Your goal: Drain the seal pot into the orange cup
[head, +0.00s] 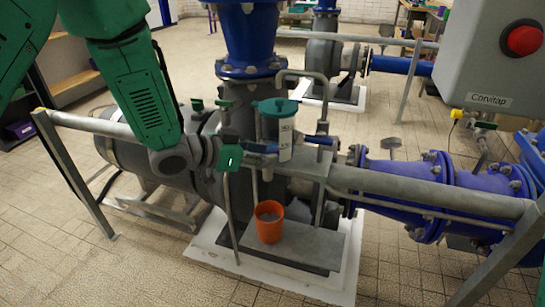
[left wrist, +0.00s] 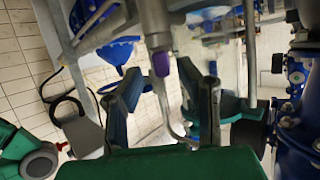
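The seal pot (head: 278,125) is a small upright cylinder with a teal lid and a pale label, fixed among the pipes at the pump. The orange cup (head: 269,222) stands upright on a grey plate below it. My left gripper (head: 258,150) reaches in from the left beside the lower part of the pot, above the cup. In the left wrist view its dark fingers (left wrist: 160,72) are spread apart. A grey pipe with a purple band (left wrist: 161,64) shows between and beyond them; I see no contact. The cup cannot be made out there. My right gripper is not in view.
A grey horizontal rail (head: 430,187) crosses in front of the pump. Blue flanged pipe (head: 400,178) lies at the right. A grey box with a red button (head: 523,41) hangs upper right. Small green valve handles (head: 224,103) sit near my wrist. Tiled floor is free in front.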

